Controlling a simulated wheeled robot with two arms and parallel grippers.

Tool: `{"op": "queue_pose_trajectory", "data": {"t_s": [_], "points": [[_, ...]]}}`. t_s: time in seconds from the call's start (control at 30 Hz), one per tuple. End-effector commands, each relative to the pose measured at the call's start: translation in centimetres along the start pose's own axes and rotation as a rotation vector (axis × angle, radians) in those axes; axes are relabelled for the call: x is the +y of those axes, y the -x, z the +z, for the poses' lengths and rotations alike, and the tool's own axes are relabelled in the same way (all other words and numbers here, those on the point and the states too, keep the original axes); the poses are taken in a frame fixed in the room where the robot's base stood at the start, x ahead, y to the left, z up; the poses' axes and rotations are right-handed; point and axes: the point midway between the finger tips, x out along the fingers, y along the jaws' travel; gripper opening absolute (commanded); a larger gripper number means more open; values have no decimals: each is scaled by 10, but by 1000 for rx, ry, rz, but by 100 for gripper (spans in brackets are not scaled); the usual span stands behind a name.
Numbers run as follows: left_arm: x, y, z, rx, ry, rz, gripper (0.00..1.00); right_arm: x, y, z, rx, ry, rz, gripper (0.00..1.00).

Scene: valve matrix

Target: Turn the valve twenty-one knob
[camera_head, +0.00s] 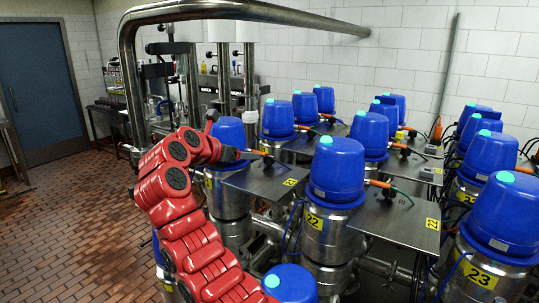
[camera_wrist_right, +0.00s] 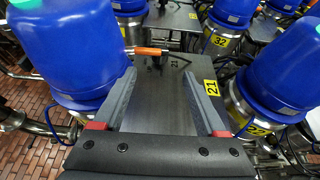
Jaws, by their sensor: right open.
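The valve twenty-one plate is a grey metal sheet (camera_wrist_right: 155,110) with a yellow "21" label (camera_wrist_right: 211,88) at its right edge. A small dark knob (camera_wrist_right: 157,60) stands at its far end, beside an orange connector (camera_wrist_right: 148,51). In the head view the plate (camera_head: 262,181) sits right of a blue-capped valve (camera_head: 229,131), with the orange connector (camera_head: 262,154) at its back. My right gripper (camera_wrist_right: 160,108) is open over the plate, its fingers spread and nothing between them. The knob lies beyond the fingertips. In the head view the gripper (camera_head: 247,155) is small and partly hidden. My left gripper is not in view.
A large blue cap (camera_wrist_right: 68,50) stands close to the left finger. Another blue cap (camera_wrist_right: 286,75) is at the right. Rows of blue-capped valves (camera_head: 337,172) fill the right, and a steel pipe (camera_head: 230,8) arches above my arm. The tiled floor (camera_head: 75,220) at left is clear.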

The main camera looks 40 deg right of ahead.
Motion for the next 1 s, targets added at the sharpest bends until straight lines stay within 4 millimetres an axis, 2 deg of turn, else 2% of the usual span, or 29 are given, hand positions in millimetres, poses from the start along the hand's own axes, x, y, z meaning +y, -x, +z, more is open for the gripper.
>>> {"op": "queue_pose_trajectory", "data": {"t_s": [0.03,0.3,0.5,0.7,1.0], "points": [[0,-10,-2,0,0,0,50,-2,-12,4,4,3,-9,74],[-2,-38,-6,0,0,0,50,-3,-77,5,3,4,-8,74],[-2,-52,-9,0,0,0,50,-2,-115,3,2,4,-7,74],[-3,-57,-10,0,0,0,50,-2,-132,0,3,4,-5,74],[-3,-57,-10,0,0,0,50,-1,-136,-1,2,0,-3,74]]}}
